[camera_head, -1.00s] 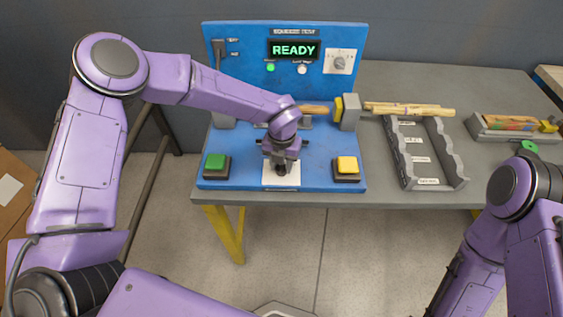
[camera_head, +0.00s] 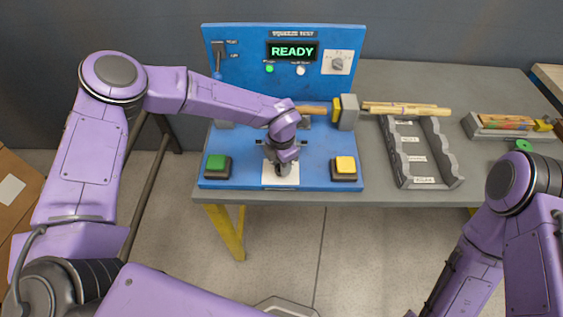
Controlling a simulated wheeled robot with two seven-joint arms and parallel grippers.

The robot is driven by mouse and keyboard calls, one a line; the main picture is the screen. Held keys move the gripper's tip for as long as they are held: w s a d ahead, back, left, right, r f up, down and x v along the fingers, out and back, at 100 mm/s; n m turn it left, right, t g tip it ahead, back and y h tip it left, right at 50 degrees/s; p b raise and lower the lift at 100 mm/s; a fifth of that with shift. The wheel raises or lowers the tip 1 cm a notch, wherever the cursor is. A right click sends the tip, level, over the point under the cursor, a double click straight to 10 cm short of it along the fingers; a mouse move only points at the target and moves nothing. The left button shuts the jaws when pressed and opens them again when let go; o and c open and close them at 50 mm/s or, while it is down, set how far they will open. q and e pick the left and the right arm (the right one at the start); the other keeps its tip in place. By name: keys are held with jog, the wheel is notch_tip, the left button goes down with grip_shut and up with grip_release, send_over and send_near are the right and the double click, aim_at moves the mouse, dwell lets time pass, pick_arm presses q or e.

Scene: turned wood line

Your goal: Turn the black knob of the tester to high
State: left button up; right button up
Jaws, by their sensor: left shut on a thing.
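The blue tester (camera_head: 226,100) stands on the table, its display reading READY. My left gripper (camera_head: 283,168) points down at the white plate (camera_head: 268,181) at the tester's front middle. It is shut on the black knob there, which it largely hides, so the knob's setting cannot be read. Another small dial (camera_head: 338,64) sits on a white plate at the upper right of the back panel. My right arm (camera_head: 510,190) is at the right edge, and its gripper is out of view.
A green button (camera_head: 216,162) and a yellow button (camera_head: 345,164) flank the white plate. A wooden piece (camera_head: 311,110) lies by the grey clamp block (camera_head: 349,113). A grey slotted tray (camera_head: 400,168) and loose sticks (camera_head: 408,108) are to the right.

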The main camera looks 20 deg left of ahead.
pick_arm(q)
jog(key=shift+w+m, duration=0.1)
jog(key=shift+m, duration=0.2)
jog(key=o, duration=1)
jog(key=shift+o, duration=0.2)
jog(key=shift+r, duration=0.35)
notch_tip(320, 180, up, 9)
jog(key=b, duration=0.2)
jog(key=shift+f+b, duration=0.1)
jog(key=shift+b, duration=0.2)
jog(key=shift+r, duration=0.55)
